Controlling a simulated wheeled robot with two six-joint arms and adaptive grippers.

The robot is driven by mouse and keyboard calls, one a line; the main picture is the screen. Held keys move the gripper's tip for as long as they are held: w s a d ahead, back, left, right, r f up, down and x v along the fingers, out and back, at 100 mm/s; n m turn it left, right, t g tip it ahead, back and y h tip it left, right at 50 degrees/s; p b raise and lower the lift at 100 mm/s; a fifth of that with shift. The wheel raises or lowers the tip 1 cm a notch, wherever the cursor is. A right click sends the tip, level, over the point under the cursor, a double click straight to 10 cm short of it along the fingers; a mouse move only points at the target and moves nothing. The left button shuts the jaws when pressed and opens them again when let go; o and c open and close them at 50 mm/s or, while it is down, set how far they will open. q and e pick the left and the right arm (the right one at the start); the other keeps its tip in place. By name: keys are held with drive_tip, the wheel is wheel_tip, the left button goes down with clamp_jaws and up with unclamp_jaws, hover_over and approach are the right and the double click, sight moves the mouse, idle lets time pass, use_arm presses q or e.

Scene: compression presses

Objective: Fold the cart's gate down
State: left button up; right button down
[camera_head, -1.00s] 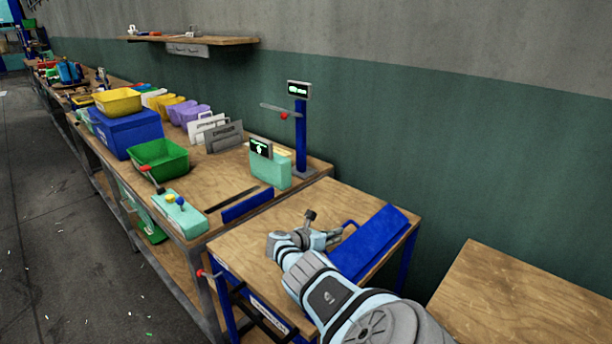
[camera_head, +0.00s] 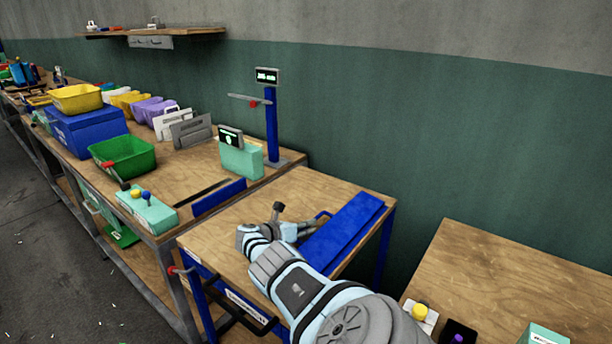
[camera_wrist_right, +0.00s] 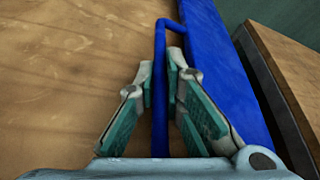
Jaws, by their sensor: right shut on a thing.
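The cart (camera_head: 215,238) has a wooden top on a blue frame and stands against the end of the long bench. Its gate (camera_head: 343,235) is a long blue panel along the right side of the top. A thin blue bar handle (camera_wrist_right: 160,70) is joined to the gate, which also shows in the wrist view (camera_wrist_right: 222,70). My right gripper (camera_wrist_right: 160,75) is shut on this handle, with one finger on each side of it. In the head view my right gripper (camera_head: 290,225) is over the cart top, partly hidden by its own arm. My left gripper is out of view.
A long bench (camera_head: 200,165) with a green bin (camera_head: 122,157), yellow bin (camera_head: 76,98) and blue box (camera_head: 88,130) runs to the left. Another wooden table (camera_head: 500,280) stands right of the cart across a narrow gap. A red-knobbed lever (camera_head: 175,270) sits at the cart's near-left corner.

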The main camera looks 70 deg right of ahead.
drive_tip(key=c, duration=2)
unclamp_jaws()
drive_tip(key=shift+s, duration=0.1)
drive_tip(key=shift+o, duration=0.2)
drive_tip(key=shift+w+a+r, duration=0.25)
drive_tip(key=shift+w+a, duration=0.05)
drive_tip(key=shift+w, duration=0.05)
drive_tip(key=v, duration=1.1)
drive_tip(key=shift+s, duration=0.15)
